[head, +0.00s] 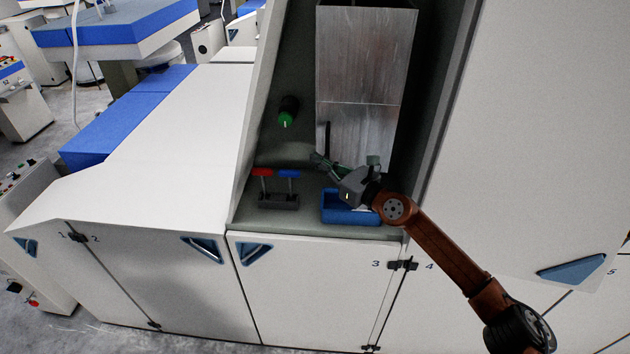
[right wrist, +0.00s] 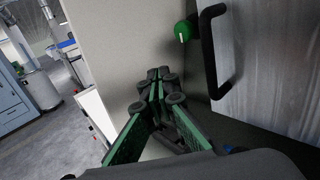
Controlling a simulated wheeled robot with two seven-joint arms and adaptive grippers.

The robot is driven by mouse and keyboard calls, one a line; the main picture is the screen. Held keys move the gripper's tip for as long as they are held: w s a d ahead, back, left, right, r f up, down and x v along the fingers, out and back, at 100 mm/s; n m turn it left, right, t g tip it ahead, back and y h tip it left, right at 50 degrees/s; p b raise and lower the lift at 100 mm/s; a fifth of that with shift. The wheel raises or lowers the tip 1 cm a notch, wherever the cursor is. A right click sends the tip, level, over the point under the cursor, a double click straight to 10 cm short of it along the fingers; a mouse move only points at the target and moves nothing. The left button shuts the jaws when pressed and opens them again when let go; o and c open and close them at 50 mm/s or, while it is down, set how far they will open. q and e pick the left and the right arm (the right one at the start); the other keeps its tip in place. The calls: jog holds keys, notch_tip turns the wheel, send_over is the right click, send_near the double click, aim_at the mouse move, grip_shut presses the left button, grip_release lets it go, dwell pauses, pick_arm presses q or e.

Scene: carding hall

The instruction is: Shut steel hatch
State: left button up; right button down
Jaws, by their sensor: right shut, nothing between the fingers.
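The steel hatch (head: 360,136) is a bare metal panel in the recess of the machine, below another steel sheet (head: 366,50). Its dark handle (head: 327,138) stands upright near its left edge. In the right wrist view the hatch (right wrist: 275,75) fills the right side, with its black bar handle (right wrist: 213,55) in front. My right gripper (head: 318,160) is shut and empty, low in front of the hatch near the handle's lower end. In the right wrist view its closed fingers (right wrist: 158,78) are left of the handle and apart from it. My left gripper is not in view.
A green knob (head: 286,112) sits on the recess wall left of the hatch. A red-handled and a blue-handled tool stand in a dark holder (head: 278,201) on the ledge. A blue tray (head: 342,212) lies below my right gripper. White cabinet doors (head: 310,285) are beneath.

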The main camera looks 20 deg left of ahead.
pick_arm(q)
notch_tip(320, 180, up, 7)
jog(key=p, duration=0.6)
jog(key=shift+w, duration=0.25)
pick_arm(e)
jog(key=s+d, duration=0.1)
jog(key=s, duration=0.9)
jog(key=shift+s+d, duration=0.2)
